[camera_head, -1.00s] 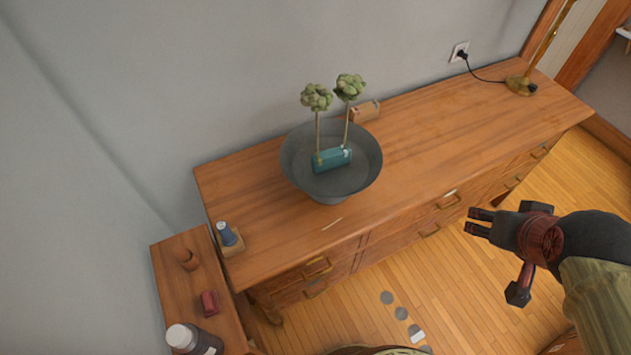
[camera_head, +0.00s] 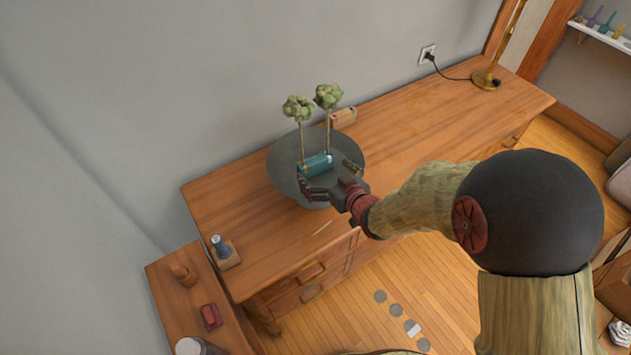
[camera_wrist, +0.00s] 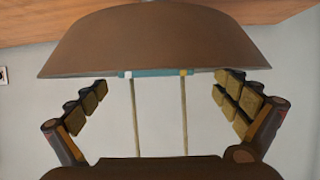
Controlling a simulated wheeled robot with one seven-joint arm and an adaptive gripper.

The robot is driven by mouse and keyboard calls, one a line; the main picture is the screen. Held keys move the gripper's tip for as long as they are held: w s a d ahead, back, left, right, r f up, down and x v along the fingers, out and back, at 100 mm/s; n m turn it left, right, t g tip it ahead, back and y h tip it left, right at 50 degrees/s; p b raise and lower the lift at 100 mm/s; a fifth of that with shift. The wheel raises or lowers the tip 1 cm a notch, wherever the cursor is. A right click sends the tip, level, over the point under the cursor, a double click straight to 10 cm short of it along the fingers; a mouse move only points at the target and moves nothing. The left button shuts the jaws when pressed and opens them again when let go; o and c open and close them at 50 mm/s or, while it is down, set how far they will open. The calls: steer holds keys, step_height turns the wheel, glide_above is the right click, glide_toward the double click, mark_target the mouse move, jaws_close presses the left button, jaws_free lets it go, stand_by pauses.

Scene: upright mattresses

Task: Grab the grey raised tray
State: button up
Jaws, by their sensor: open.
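The grey raised tray (camera_head: 283,168) is a wide, round, bowl-like dish standing upright on the wooden dresser. It holds a teal block (camera_head: 315,164) with two thin stems topped by green clusters. My gripper (camera_head: 328,178) is at the tray's near right side in the head view, fingers spread and empty, overlapping the rim. In the wrist view the tray (camera_wrist: 155,42) looks brownish and fills the upper middle, its outer side and rim ahead of the open fingers. Contact cannot be told. My gripper hides part of the tray's near side.
A small wooden box (camera_head: 343,118) stands behind the tray. A brass lamp (camera_head: 487,78) is at the dresser's far right. The dresser top right of the tray (camera_head: 430,120) is clear.

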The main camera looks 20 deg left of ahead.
mark_target(318, 165)
steer(key=shift+d+f+b+x, duration=0.15)
steer(key=shift+b+x, duration=0.1)
steer(key=shift+x, duration=1.45)
steer(key=shift+d+f+b+x, duration=0.15)
steer(key=shift+b+x, duration=0.05)
steer(key=shift+x, duration=1.45)
steer(key=shift+w, duration=0.15)
steer(key=shift+c, duration=0.4)
steer(key=c, duration=1.9)
steer(key=shift+w+r, duration=0.1)
steer(key=shift+r, duration=0.1)
